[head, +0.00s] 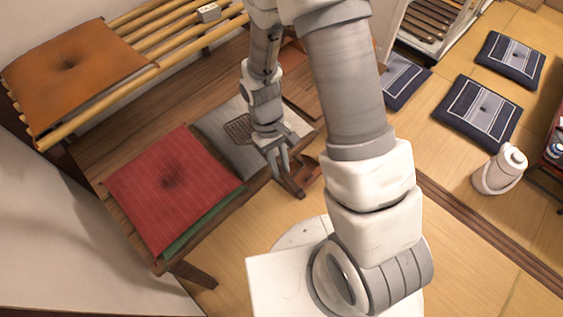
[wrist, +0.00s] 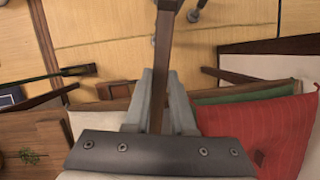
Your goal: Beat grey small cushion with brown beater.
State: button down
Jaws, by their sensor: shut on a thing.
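The grey small cushion (head: 222,149) lies on the wooden bench, right of a red cushion, in the head view; my arm hides part of it. My gripper (head: 283,172) is above the bench's front edge, beside the cushion's right part. It is shut on the brown beater (head: 297,188), whose stick also shows between the fingers (wrist: 157,125) in the wrist view (wrist: 162,55). A dark lattice, seemingly the beater's head, shows over the cushion left of my wrist. I cannot tell whether it touches the cushion.
A red cushion (head: 170,185) lies over a green one (head: 205,222) on the bench (head: 120,160). An orange cushion (head: 70,62) lies on a bamboo rack at the left. Blue cushions (head: 477,112) and a white container (head: 499,170) stand on the tatami at right.

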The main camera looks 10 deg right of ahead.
jog(key=f, duration=0.2)
jog(key=f+b, duration=0.1)
jog(key=shift+w+a+f+g, duration=0.1)
jog(key=shift+w+f+g, duration=0.15)
jog(key=shift+f+g, duration=0.1)
jog(key=r+p, duration=0.1)
jog(key=r, duration=0.2)
jog(key=s+r+t+p, duration=0.1)
jog(key=r+p, duration=0.1)
jog(key=r, duration=0.1)
jog(key=r+t+p, duration=0.1)
jog(key=r+p, duration=0.1)
jog(key=shift+s+d+r+y, duration=0.15)
jog(key=shift+d+r+y, duration=0.15)
jog(key=shift+r, duration=0.1)
jog(key=shift+f, duration=0.15)
